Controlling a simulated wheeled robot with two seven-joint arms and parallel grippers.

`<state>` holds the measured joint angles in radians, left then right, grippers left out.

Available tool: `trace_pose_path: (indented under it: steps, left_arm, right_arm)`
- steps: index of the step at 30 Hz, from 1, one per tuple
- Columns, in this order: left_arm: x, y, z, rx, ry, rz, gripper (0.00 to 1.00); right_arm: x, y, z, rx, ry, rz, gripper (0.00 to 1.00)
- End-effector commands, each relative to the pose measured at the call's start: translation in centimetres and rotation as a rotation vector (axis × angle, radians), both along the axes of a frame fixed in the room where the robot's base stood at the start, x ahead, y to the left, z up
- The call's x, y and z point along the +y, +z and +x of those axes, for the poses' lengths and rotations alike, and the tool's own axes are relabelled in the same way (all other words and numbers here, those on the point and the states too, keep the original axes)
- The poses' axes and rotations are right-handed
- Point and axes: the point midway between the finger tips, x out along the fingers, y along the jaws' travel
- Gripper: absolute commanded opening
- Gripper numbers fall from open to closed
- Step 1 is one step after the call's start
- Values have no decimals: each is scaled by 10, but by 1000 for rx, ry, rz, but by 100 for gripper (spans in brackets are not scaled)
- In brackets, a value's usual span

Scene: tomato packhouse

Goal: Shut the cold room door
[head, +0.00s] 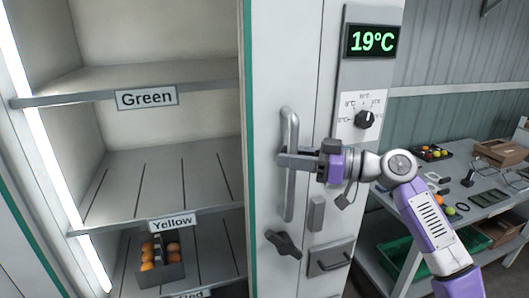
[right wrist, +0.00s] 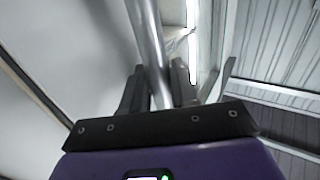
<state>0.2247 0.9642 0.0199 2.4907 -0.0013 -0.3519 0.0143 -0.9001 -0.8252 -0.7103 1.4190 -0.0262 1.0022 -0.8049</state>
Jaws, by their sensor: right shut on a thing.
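The cold room door (head: 264,60) is a pale panel with a green edge strip, standing open beside the shelves. Its upright grey bar handle (head: 289,205) is on the face towards me. In the right wrist view the handle (right wrist: 146,35) runs up between the two dark fingers of the gripper (right wrist: 160,88). My left gripper is not in view.
Shelves labelled Green (head: 146,98) and Yellow (head: 172,222) show inside; a dark crate (head: 173,271) with orange tomatoes stands low. A dark latch (head: 284,243) sits below the handle. A panel reads 19°C (head: 373,41). A grey table (head: 400,213) with trays stands right.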

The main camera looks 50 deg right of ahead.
Motion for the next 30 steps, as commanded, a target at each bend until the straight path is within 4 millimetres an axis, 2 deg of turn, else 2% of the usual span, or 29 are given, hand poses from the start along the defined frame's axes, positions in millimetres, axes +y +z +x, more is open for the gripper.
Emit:
trace_pose_path:
  steps: [3, 8, 22, 23, 24, 26, 30]
  left_arm:
    - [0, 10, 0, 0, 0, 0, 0]
    - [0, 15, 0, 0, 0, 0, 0]
    - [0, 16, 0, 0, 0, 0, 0]
    - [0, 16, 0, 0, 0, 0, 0]
    - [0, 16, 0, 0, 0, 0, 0]
    - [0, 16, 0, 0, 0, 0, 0]
    - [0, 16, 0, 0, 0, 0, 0]
  right_arm:
    - [-19, 4, -11, -5, -4, 4, 0]
    - [-34, 3, -20, -5, -6, 4, 0]
    - [-40, 3, -23, -8, -10, 3, 0]
    - [-41, 3, -24, -9, -11, 3, 30]
    - [-41, 3, -24, -9, -11, 3, 36]
    - [-40, 3, -24, -8, -10, 3, 45]
    - [-39, 2, -23, -4, -7, 2, 46]
